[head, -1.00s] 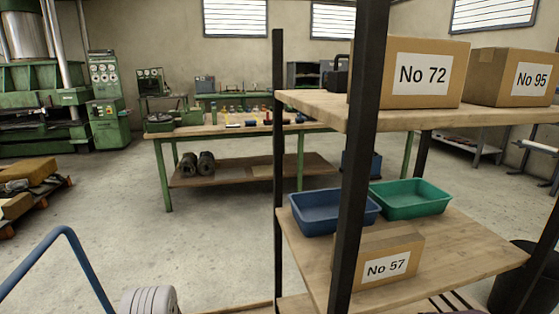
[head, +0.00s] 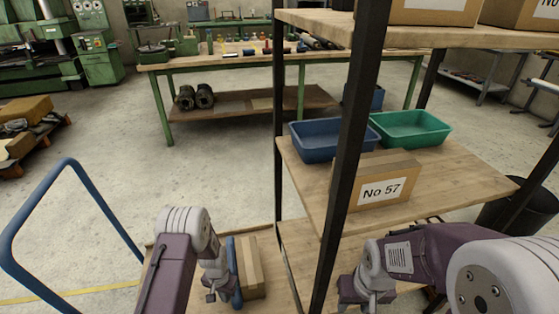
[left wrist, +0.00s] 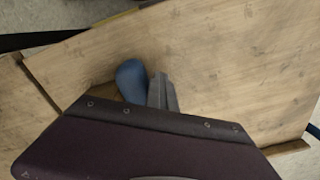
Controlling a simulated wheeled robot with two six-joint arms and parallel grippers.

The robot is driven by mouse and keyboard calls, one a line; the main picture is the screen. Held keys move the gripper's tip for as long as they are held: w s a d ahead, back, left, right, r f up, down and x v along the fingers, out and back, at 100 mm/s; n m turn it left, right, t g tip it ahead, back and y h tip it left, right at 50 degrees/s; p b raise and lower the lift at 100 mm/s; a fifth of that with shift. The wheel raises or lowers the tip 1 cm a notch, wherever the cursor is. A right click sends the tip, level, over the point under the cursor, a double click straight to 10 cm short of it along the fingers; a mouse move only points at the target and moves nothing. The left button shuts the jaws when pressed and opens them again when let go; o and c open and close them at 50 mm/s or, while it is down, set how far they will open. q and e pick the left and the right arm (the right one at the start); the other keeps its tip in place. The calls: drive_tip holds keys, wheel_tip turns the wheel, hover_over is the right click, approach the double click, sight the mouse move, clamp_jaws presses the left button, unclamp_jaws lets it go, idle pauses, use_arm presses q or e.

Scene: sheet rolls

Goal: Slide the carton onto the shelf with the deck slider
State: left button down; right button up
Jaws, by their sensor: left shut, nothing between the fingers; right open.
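A brown carton (head: 250,268) with a lighter tape strip sits on the wooden deck (head: 192,296) in the head view. A blue upright part, apparently the deck slider (head: 236,272), stands at the carton's left side. My left gripper (head: 213,297) is just left of the blue part, shut and empty. In the left wrist view, its closed fingers (left wrist: 163,92) are beside a rounded blue part (left wrist: 132,82) over bare wood; contact is unclear. My right gripper (head: 352,302) is open, low over the right-hand wooden boards. The shelf's lowest board (head: 302,244) is right of the carton.
A dark shelf post (head: 345,170) stands between my arms. The middle shelf holds a carton marked No 57 (head: 384,188), a blue bin (head: 325,140) and a green bin (head: 410,128). A blue cart handle (head: 35,215) rises at left. Open floor lies behind.

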sight(258, 289)
use_arm(q)
drive_tip(key=shift+w+d+b, duration=0.1)
drive_tip(key=shift+w+d, duration=0.2)
drive_tip(key=shift+d, duration=0.8)
drive_tip(key=shift+w+d+b, duration=0.15)
drive_tip(key=shift+w+d, duration=0.1)
drive_tip(key=shift+d, duration=0.8)
drive_tip(key=shift+w+d+b, duration=0.1)
drive_tip(key=shift+w+d, duration=0.2)
drive_tip(key=shift+d, duration=0.8)
drive_tip(key=shift+w+d+b, duration=0.2)
drive_tip(key=shift+d+b, duration=0.05)
drive_tip(key=shift+d, duration=0.55)
drive_tip(key=shift+w+d+b, duration=0.2)
drive_tip(key=shift+d, duration=0.65)
drive_tip(key=shift+w+d+b, duration=0.2)
drive_tip(key=shift+d+b, duration=0.05)
drive_tip(key=shift+d, duration=0.55)
drive_tip(key=shift+w+d+b, duration=0.25)
drive_tip(key=shift+d+b, duration=0.2)
drive_tip(key=shift+d, duration=0.65)
drive_tip(key=shift+w+d+b, duration=0.3)
drive_tip(key=shift+d+b, duration=0.15)
drive_tip(key=shift+d, duration=0.65)
drive_tip(key=shift+w+d+b, duration=0.25)
drive_tip(key=shift+d+b, duration=0.2)
drive_tip(key=shift+d, duration=0.65)
drive_tip(key=shift+w+d, duration=0.1)
drive_tip(key=shift+d, duration=0.5)
